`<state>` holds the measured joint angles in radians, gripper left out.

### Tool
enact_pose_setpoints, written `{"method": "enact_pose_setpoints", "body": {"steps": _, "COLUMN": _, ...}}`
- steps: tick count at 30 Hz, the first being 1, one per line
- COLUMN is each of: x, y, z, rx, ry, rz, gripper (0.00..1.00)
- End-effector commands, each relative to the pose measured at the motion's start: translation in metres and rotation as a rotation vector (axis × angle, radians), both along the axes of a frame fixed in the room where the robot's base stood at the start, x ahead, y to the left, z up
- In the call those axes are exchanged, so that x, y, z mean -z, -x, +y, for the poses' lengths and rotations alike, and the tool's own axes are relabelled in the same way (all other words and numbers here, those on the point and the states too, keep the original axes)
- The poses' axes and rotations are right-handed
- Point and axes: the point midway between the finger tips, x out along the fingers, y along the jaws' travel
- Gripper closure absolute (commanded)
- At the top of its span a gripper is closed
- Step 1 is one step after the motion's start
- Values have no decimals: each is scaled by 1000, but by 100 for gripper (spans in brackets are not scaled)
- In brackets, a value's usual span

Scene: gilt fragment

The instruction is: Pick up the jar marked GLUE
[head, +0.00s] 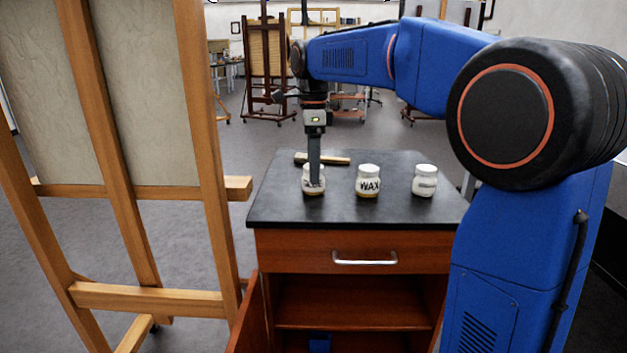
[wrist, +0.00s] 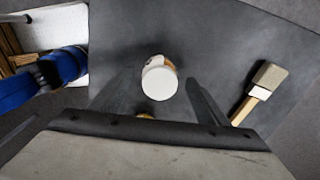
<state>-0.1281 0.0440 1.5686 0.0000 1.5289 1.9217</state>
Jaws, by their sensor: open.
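Three white-lidded jars stand in a row on the dark top of a wooden cabinet. The left jar (head: 307,187) is partly covered by my gripper (head: 315,180), and its label cannot be read. The middle jar (head: 367,182) reads WAX. The right jar (head: 424,182) has a label too small to read, so I cannot tell which jar is marked GLUE. In the wrist view my gripper (wrist: 162,100) is open, its two fingers apart on either side of a round white lid (wrist: 160,84). The fingers look clear of the jar.
A brush (head: 322,159) lies behind the jars; it also shows at right in the wrist view (wrist: 264,88). A large wooden easel (head: 105,190) stands close at left. The cabinet top (head: 350,213) is bare in front of the jars.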

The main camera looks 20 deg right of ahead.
Motion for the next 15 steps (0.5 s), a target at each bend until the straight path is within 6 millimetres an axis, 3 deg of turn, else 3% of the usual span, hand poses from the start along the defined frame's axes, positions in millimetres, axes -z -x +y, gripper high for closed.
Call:
{"method": "enact_pose_setpoints", "body": {"steps": 10, "x": 7, "y": 0, "z": 0, "rx": 0, "ry": 0, "rz": 0, "gripper": 31}}
{"method": "enact_pose_setpoints", "body": {"steps": 15, "x": 7, "y": 0, "z": 0, "rx": 0, "ry": 0, "rz": 0, "gripper": 72}}
